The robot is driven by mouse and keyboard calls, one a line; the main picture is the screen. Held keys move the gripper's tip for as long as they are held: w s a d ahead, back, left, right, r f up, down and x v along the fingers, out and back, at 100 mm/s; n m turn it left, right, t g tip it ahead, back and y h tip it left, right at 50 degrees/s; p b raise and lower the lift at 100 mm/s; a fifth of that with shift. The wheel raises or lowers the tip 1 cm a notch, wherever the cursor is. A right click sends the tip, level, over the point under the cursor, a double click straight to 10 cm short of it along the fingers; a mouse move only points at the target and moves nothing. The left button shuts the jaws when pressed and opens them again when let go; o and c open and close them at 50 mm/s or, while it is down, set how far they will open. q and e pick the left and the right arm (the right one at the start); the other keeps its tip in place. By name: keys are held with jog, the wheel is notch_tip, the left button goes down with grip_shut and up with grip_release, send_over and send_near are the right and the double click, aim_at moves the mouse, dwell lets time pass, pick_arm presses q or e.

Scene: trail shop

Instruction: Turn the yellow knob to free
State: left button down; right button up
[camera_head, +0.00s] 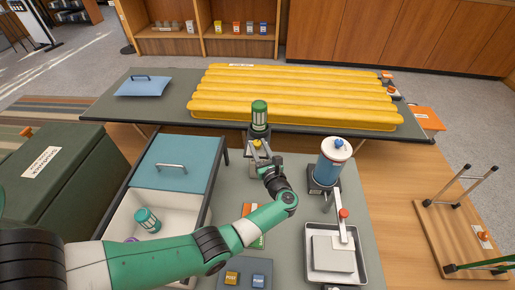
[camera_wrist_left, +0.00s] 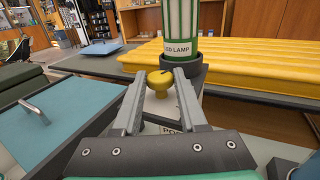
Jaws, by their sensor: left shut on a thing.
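The yellow knob (camera_head: 257,143) sits on the front of a small stand, below a green and white lamp (camera_head: 260,116). In the left wrist view the knob (camera_wrist_left: 160,80) is between my two finger tips, and the lamp (camera_wrist_left: 180,20), marked "LED LAMP", stands upright in a dark round holder (camera_wrist_left: 190,62) just behind it. My left gripper (camera_head: 259,151) is shut on the knob. A label on the stand below the knob is mostly hidden by the gripper, so the knob's setting cannot be read. My right gripper is not in view.
A blue canister (camera_head: 334,160) and a metal tray (camera_head: 358,264) stand to the right. A white bin with a blue lid (camera_head: 175,158) is to the left and holds another green and white lamp (camera_head: 147,220). A yellow mattress (camera_head: 290,95) lies on the table behind.

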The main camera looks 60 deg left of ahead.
pick_arm(q)
jog(key=shift+f+n+g, duration=0.2)
jog(key=shift+n+g, duration=0.3)
jog(key=shift+g, duration=0.2)
jog(key=c, duration=0.5)
grip_release()
jog(key=shift+r, duration=0.15)
jog(key=shift+w, duration=0.1)
jog(key=d, duration=1.1)
jog(key=shift+d+p, duration=0.3)
